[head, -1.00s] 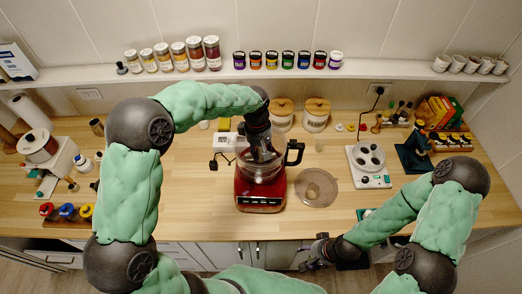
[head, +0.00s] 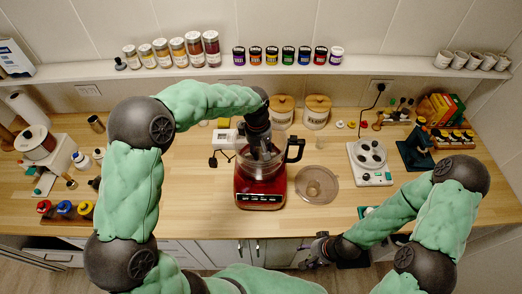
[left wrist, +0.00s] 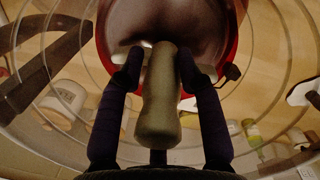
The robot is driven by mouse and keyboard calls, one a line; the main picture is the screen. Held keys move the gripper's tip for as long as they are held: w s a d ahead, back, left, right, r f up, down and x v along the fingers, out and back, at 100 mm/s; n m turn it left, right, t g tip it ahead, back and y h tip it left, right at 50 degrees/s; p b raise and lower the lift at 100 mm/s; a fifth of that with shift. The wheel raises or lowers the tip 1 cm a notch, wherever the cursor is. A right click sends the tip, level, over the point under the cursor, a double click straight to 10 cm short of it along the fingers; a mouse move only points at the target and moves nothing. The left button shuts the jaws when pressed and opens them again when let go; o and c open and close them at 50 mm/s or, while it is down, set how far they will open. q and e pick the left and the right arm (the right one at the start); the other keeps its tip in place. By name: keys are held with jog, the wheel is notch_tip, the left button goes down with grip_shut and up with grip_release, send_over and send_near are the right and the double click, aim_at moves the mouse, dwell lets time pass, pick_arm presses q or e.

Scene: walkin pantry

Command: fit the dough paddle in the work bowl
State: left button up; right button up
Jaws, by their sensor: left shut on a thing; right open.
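The red food processor (head: 260,194) stands mid-counter, with its clear work bowl (head: 247,166) on top and a dark handle on the bowl's right. My left gripper (head: 261,150) points down into the bowl from above. In the left wrist view my left gripper (left wrist: 160,64) is shut on the grey-olive stem of the dough paddle (left wrist: 158,115). The clear rings of the bowl (left wrist: 265,60) surround the fingers there. My right gripper (head: 318,250) is open and empty by the counter's front edge.
A round clear lid (head: 317,186) lies on the counter right of the processor. A white device (head: 225,138) stands behind left, and wooden-lidded canisters (head: 316,113) behind. A white hotplate-like unit (head: 370,163) stands farther right.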

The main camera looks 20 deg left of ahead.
pick_arm(q)
jog(key=shift+f+b, duration=0.5)
jog(key=shift+f, duration=0.25)
jog(key=o, duration=1.2)
jog(key=r, duration=0.8)
jog(key=a+r, duration=0.1)
jog(key=r, duration=0.3)
